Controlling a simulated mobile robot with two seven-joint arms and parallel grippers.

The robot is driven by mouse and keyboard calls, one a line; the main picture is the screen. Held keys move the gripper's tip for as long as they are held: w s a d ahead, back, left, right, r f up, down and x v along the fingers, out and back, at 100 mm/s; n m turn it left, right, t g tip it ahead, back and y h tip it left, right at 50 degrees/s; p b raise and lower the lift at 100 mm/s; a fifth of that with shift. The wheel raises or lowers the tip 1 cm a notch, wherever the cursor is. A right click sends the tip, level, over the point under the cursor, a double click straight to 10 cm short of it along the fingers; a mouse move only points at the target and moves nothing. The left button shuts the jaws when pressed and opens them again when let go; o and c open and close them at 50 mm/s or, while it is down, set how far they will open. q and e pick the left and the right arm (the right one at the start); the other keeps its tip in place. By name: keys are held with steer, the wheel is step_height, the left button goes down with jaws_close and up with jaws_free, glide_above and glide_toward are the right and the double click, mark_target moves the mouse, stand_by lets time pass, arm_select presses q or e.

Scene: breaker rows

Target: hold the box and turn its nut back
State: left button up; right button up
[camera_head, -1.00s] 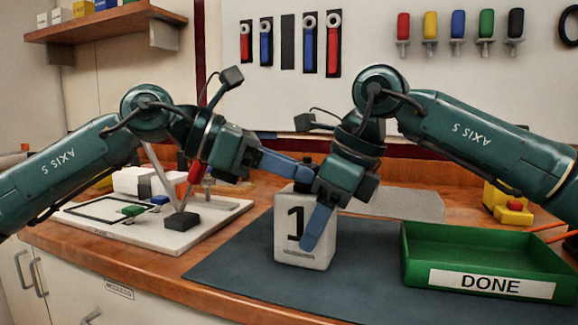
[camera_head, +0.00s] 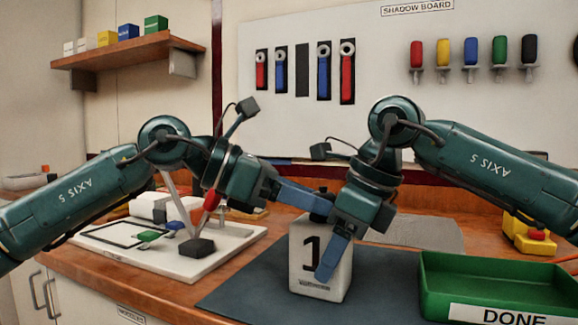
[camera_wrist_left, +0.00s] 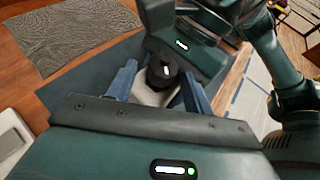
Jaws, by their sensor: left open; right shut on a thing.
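The white box (camera_head: 308,268), marked with a black 1, stands upright on the dark mat. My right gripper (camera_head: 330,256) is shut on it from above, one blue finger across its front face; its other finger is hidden. My left gripper (camera_head: 318,204) reaches in from the left at the box's top, its blue fingers level with that top. In the left wrist view its open fingers stand on either side of a dark round nut (camera_wrist_left: 162,71) on the white box top (camera_wrist_left: 150,97). Gaps show beside the nut.
A green tray labelled DONE (camera_head: 434,297) stands right of the box. A white board (camera_head: 231,251) with small blocks lies left. The dark mat (camera_head: 245,298) is clear in front of the box. A yellow thing with a red top (camera_head: 522,240) stands behind the tray.

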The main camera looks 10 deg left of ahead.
arm_select(q)
steer(key=shift+d+g, duration=0.1)
steer(key=shift+g, duration=0.2)
steer(key=m+g, duration=0.2)
steer(key=w+m+g, duration=0.1)
steer(key=m+g, duration=0.1)
steer(key=g, duration=0.1)
steer(key=shift+r+m, duration=0.1)
steer(key=shift+m, duration=0.3)
steer(key=v, duration=1.2)
steer(key=w+a+r+n+t+h, duration=0.2)
steer(key=r+n+t+h, duration=0.2)
steer(key=r, duration=0.6)
steer(key=w+a+r+n+t+h, duration=0.2)
steer(key=r+n+t+h, duration=0.3)
steer(key=r+h, duration=0.3)
steer(key=shift+w+r+t, duration=0.5)
steer(key=shift+w+r, duration=0.15)
steer(key=shift+r, duration=1.05)
